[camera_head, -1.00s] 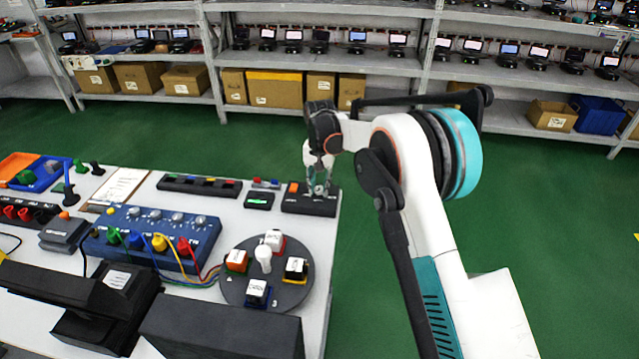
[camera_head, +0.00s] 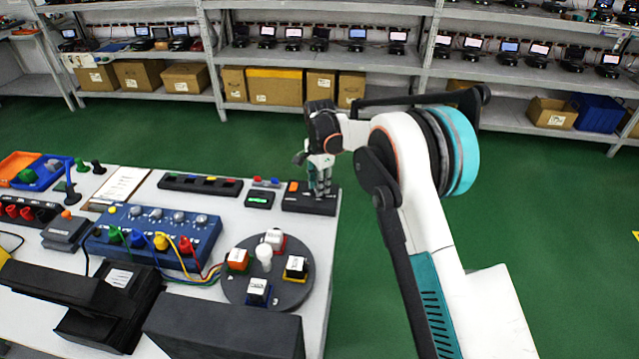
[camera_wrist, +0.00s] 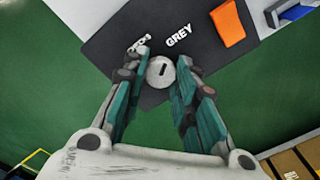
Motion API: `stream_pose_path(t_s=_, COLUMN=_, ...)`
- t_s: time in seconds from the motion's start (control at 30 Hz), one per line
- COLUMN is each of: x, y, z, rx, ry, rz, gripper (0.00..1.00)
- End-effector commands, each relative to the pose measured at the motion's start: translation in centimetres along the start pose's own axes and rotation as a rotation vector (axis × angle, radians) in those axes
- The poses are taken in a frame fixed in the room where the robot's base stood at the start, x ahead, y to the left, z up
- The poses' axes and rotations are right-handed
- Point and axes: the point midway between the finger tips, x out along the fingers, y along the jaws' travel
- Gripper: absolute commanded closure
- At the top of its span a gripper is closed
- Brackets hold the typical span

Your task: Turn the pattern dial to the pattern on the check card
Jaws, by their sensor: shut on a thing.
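The pattern dial (camera_wrist: 161,72) is a pale round knob with a dark slot mark, on a black box (camera_wrist: 112,42). White lettering beside it reads GREY, and another word is partly hidden by a finger. My gripper (camera_wrist: 163,62) has its teal-padded fingers on both sides of the knob, shut on it. In the head view my gripper (camera_head: 320,190) points down onto the black box (camera_head: 300,205) at the table's right end, hiding the knob. A sheet on a clipboard (camera_head: 120,186) lies to the left; I cannot tell whether it is the check card.
An orange block (camera_wrist: 228,24) sits on the box near the dial. A small green-screen display (camera_head: 259,199) stands left of the box. A round grey tray (camera_head: 283,298) with several cubes and a blue panel (camera_head: 200,235) with knobs lie nearer. Green floor is clear to the right.

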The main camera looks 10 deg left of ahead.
Motion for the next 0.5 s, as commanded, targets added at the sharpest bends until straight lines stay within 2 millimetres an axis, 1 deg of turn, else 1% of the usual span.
stream_pose_path(t_s=0.2, x=-0.03, y=-0.05, z=-0.02, rx=0.048, ry=0.000, rz=-0.002, gripper=0.98)
stream_pose_path(t_s=0.5, x=-0.03, y=-0.05, z=-0.01, rx=0.057, ry=0.000, rz=-0.002, gripper=0.97)
